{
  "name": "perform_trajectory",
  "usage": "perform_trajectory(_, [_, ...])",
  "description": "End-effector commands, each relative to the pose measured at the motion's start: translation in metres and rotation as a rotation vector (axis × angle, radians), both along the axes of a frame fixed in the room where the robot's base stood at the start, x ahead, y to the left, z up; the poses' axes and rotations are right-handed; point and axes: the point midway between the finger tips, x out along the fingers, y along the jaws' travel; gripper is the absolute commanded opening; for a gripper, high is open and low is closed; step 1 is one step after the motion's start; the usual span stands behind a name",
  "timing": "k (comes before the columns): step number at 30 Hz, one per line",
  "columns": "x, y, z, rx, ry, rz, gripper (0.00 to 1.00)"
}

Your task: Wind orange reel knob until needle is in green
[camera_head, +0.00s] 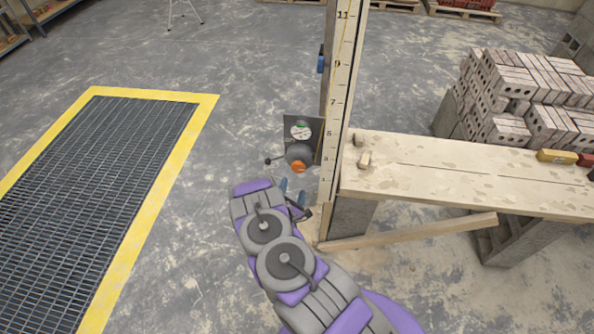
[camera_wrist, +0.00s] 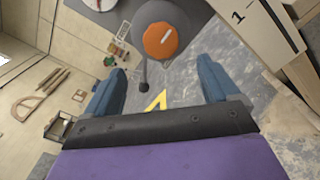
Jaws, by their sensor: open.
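The grey reel with its orange centre (camera_head: 299,167) is mounted beside the numbered upright board (camera_head: 338,100). In the wrist view the orange part (camera_wrist: 160,40) shows a white mark. A crank arm ends in a dark round knob (camera_head: 268,161), which also shows in the wrist view (camera_wrist: 142,87). A white dial with a green patch (camera_head: 300,130) sits above the reel; its needle is too small to read. My gripper (camera_head: 292,190) is open and empty, just below the reel. Its blue fingers (camera_wrist: 163,85) point toward the reel and stand apart from it.
A plank bench (camera_head: 450,172) on blocks stands to the right, with brick stacks (camera_head: 520,95) behind it. A diagonal wooden brace (camera_head: 410,231) runs low in front. A yellow-edged floor grate (camera_head: 95,185) lies left. The floor between grate and reel is clear.

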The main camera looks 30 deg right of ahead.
Motion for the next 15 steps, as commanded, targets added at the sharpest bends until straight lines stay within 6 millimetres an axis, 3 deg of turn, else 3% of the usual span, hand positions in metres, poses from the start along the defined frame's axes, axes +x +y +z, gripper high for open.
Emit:
perform_trajectory(6, [0.036, -0.027, 0.001, -0.001, -0.005, -0.003, 0.89])
perform_trajectory(15, [0.073, -0.052, -0.001, 0.000, 0.001, -0.002, 0.89])
